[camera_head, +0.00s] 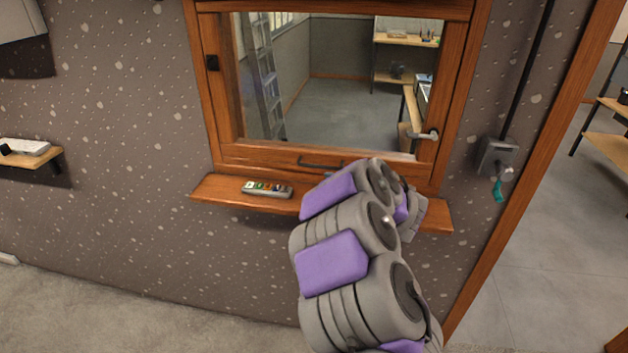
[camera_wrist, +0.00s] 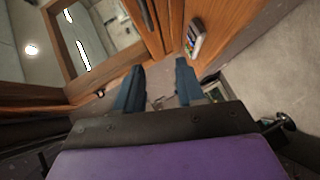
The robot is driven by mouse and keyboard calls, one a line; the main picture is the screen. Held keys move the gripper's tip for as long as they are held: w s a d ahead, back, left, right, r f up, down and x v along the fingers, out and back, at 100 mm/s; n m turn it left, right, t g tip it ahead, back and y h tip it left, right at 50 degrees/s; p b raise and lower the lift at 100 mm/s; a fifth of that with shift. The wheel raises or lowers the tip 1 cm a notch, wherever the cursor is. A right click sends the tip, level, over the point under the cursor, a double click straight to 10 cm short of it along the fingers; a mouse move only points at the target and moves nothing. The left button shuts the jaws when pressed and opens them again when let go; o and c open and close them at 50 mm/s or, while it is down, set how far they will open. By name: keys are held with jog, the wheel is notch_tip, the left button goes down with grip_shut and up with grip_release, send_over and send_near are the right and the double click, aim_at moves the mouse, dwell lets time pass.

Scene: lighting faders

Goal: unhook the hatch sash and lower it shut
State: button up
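The hatch sash (camera_head: 270,154) is a wooden-framed pane in a wooden surround on the speckled wall. Its lower rail carries a dark bar handle (camera_head: 320,164) and sits close above the ledge; I cannot tell whether a gap is left. A metal lever or hook (camera_head: 424,135) is at the lower right of the frame; whether it is engaged is unclear. The handle also shows in the wrist view (camera_wrist: 147,15). My gripper (camera_wrist: 159,87) is open, with two dark blue fingers apart and nothing between them. In the head view my arm hides most of it, near the ledge's right part.
A wooden ledge (camera_head: 222,190) runs under the hatch, with a small panel of coloured controls (camera_head: 267,189) on it. A grey wall box (camera_head: 496,157) with a cable and teal tag is right of the hatch. A doorway opens at far right; a small shelf (camera_head: 32,160) is at left.

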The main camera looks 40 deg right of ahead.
jog(key=x, duration=0.8)
jog(key=shift+a+b, duration=0.3)
jog(key=shift+b, duration=0.1)
jog(key=shift+d+f, duration=0.2)
jog(key=shift+d, duration=0.7)
jog(key=shift+c, duration=0.4)
jog(key=shift+d+f, duration=0.1)
jog(key=shift+d, duration=0.2)
jog(key=c, duration=0.3)
jog(key=shift+a, duration=0.5)
jog(key=c, duration=0.3)
jog(key=shift+a+r, duration=0.25)
jog(key=shift+a, duration=0.3)
grip_shut()
jog(key=shift+d, duration=0.2)
jog(key=shift+d, duration=0.1)
